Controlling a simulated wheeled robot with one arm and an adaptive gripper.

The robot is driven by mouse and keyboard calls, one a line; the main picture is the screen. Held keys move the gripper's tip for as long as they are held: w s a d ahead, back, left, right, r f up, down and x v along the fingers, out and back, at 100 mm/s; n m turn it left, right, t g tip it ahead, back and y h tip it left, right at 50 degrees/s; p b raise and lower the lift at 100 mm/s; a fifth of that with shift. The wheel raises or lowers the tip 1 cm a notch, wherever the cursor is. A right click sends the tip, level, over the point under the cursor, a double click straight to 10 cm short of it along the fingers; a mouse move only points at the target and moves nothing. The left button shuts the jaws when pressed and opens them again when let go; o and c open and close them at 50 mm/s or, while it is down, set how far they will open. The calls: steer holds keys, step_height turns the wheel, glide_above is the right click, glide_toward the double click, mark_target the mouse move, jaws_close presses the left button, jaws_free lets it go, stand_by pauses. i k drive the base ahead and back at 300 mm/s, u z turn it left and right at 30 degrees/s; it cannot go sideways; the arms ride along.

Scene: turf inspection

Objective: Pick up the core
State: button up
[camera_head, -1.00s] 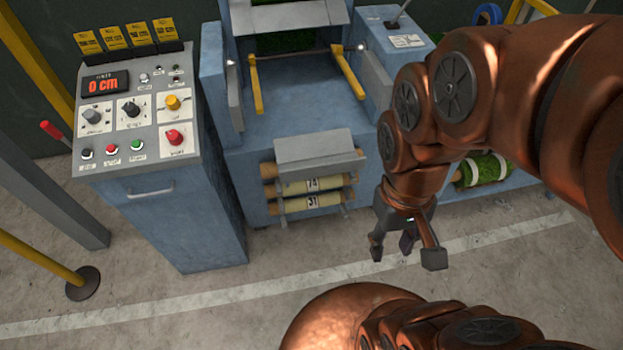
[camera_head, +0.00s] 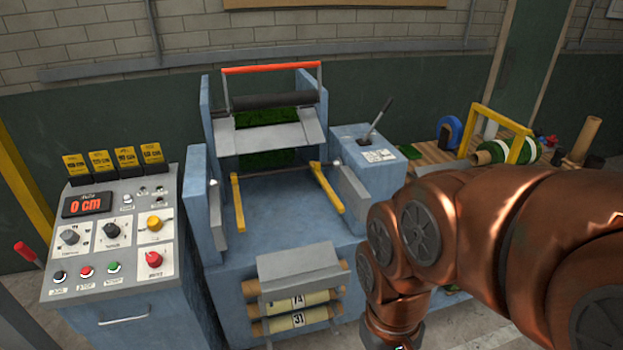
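Pale tubes that look like cores lie stacked across the front of the blue machine in the head view. The upper labelled core (camera_head: 318,299) reads about 74, and the lower labelled core (camera_head: 318,316) reads 31. A grey plate (camera_head: 298,263) covers much of the top of the stack, and a tube end shows beside it. My copper arm comes in from the right and bends down to the right of the cores. My gripper's fingers are below the bottom edge of the picture, so their state is hidden.
The blue machine (camera_head: 280,207) has yellow arms and an orange-red bar on top. A control panel (camera_head: 113,239) reading 0 cm stands at left. A lever box (camera_head: 365,155) is at right. Behind my arm, a pallet holds turf rolls (camera_head: 490,152) and brown tubes (camera_head: 585,138).

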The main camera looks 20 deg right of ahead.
mark_target(326, 295)
steer(key=u, duration=3.8)
steer(key=k, duration=1.6)
steer(key=z, duration=0.9)
